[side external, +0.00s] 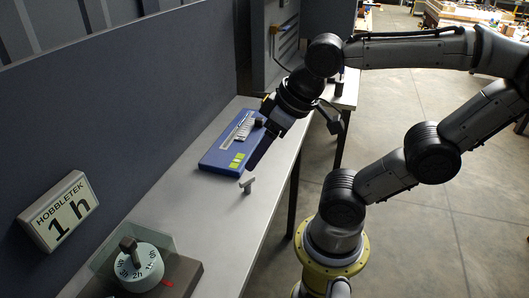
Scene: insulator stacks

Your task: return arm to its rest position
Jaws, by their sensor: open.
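My gripper (255,157) is at the end of my dark arm, pointing down and left over the right edge of the bench. Its jaws are open, and I see nothing held between them. The fingertips are just above a small grey T-shaped piece (247,185) on the bench; I cannot tell whether they touch it. A blue box (213,160) with a pale slotted strip and green squares lies on the bench, partly hidden behind my gripper.
The long grey bench (185,205) runs along a dark partition (100,100). A dial (138,268) with a dark knob stands at the near end. A sign (60,210) reads "HOBBLETEK 1 h". Open floor (400,230) lies to the right.

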